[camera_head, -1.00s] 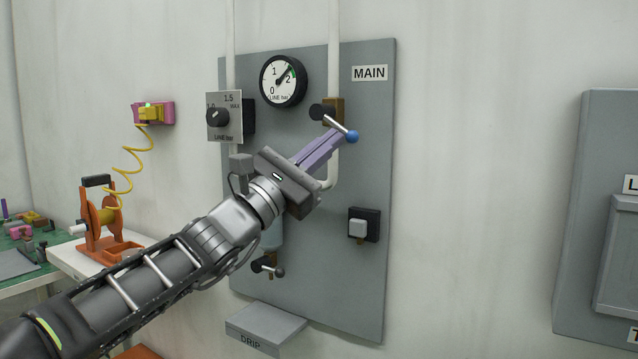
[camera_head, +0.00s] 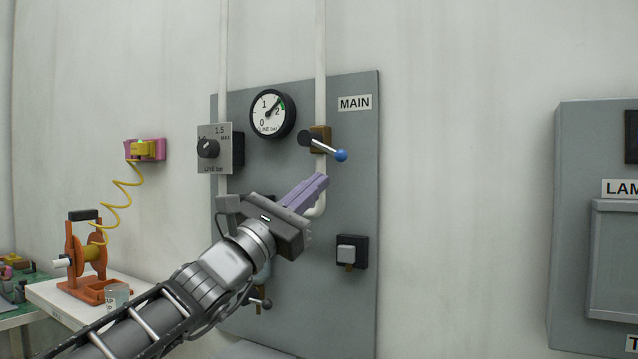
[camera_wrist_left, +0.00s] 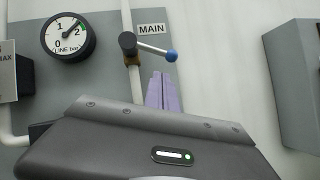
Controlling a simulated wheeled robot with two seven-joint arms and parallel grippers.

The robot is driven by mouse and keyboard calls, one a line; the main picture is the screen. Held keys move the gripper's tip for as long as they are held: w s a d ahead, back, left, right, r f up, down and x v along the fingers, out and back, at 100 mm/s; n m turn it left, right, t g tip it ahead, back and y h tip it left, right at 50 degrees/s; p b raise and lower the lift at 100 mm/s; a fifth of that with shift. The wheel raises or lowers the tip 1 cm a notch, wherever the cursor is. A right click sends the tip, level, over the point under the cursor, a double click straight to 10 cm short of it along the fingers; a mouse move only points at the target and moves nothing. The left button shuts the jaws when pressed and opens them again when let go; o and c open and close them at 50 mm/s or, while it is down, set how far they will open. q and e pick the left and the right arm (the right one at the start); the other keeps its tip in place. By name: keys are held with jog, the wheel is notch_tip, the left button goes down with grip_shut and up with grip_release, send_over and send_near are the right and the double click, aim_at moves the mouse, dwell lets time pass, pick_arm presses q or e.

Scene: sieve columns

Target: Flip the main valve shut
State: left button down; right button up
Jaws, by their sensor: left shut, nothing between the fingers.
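The main valve handle (camera_head: 330,149) is a metal lever with a blue ball tip on a brass body (camera_head: 320,137), below the MAIN label (camera_head: 354,103). The lever sticks out to the right, sloping slightly down, across the white pipe. It also shows in the left wrist view (camera_wrist_left: 155,48). My left gripper (camera_head: 322,180) has purple fingers, shut and empty, just below the lever; in the head view a gap shows between fingertips and ball. In the left wrist view the fingers (camera_wrist_left: 161,88) point up toward the lever. My right gripper is not in view.
The round gauge (camera_head: 272,114) reads near 2. A grey cabinet (camera_head: 575,230) stands further right, with bare wall between.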

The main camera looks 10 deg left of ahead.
pick_arm(q)
jog(key=b+v, duration=0.1)
jog(key=v, duration=0.8)
jog(key=shift+s+f, duration=0.15)
jog(key=shift+s, duration=0.15)
